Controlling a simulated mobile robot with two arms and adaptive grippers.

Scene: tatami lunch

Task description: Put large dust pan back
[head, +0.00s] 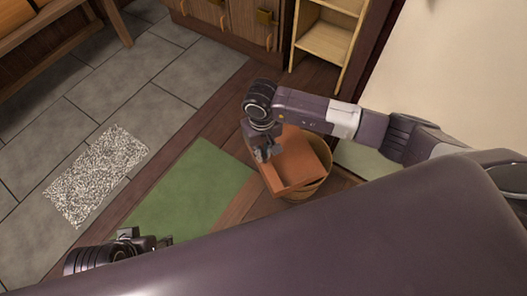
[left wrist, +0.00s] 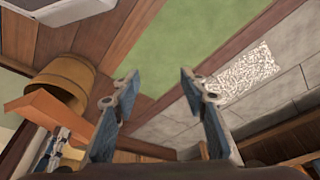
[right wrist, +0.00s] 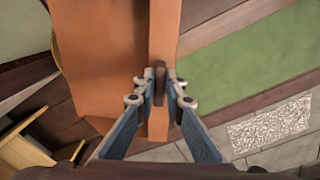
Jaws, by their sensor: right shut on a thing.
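The large dust pan (head: 298,160) is an orange-brown, flat, box-like piece. In the head view it is tilted over a round wooden tub (head: 311,187). My right gripper (head: 267,153) is at its left edge. In the right wrist view the right gripper (right wrist: 160,86) is shut on the pan's upright edge (right wrist: 164,40), with a small dark piece between the fingertips. In the left wrist view the pan (left wrist: 48,106) shows in front of the tub (left wrist: 64,84). My left gripper (left wrist: 155,84) is open and empty, over the floor, away from the pan.
A green mat (head: 185,190) and a speckled grey mat (head: 97,175) lie on the floor to the left. A wooden shelf (head: 325,40) and drawers (head: 235,20) stand at the back. A pale wall (head: 440,60) is at the right. The grey tiles are mostly clear.

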